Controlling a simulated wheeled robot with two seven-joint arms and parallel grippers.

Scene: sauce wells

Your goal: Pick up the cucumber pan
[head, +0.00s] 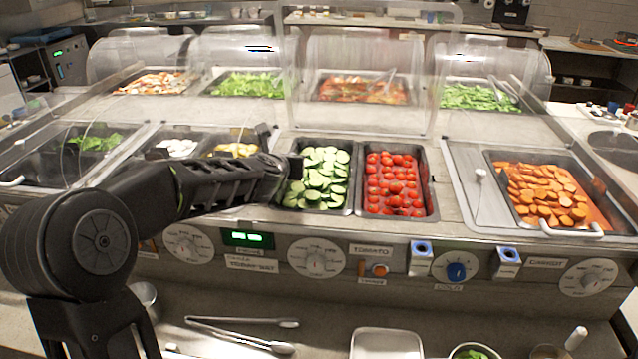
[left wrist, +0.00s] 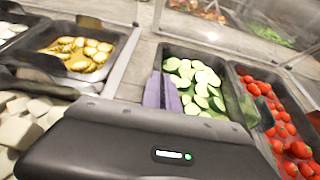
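The cucumber pan (head: 352,193) is a dark rectangular pan of sliced cucumber (head: 325,175), set in the counter left of the tomato pan (head: 432,197). My left arm reaches in from the left, and my left gripper (head: 296,168) is at the cucumber pan's left rim. In the left wrist view, the purple-grey fingers (left wrist: 162,92) are close together at that rim, next to the cucumber slices (left wrist: 195,85). Whether they grip the rim or only touch it cannot be told. The pan sits level in its well. My right gripper is not in view.
Pans of yellow slices (left wrist: 80,52) and white pieces (head: 177,147) lie to the left. A carrot pan (head: 493,158) is at the right. Clear guards (head: 365,62) stand behind. Tongs (head: 240,335) and an empty metal tray (head: 387,344) lie on the front shelf.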

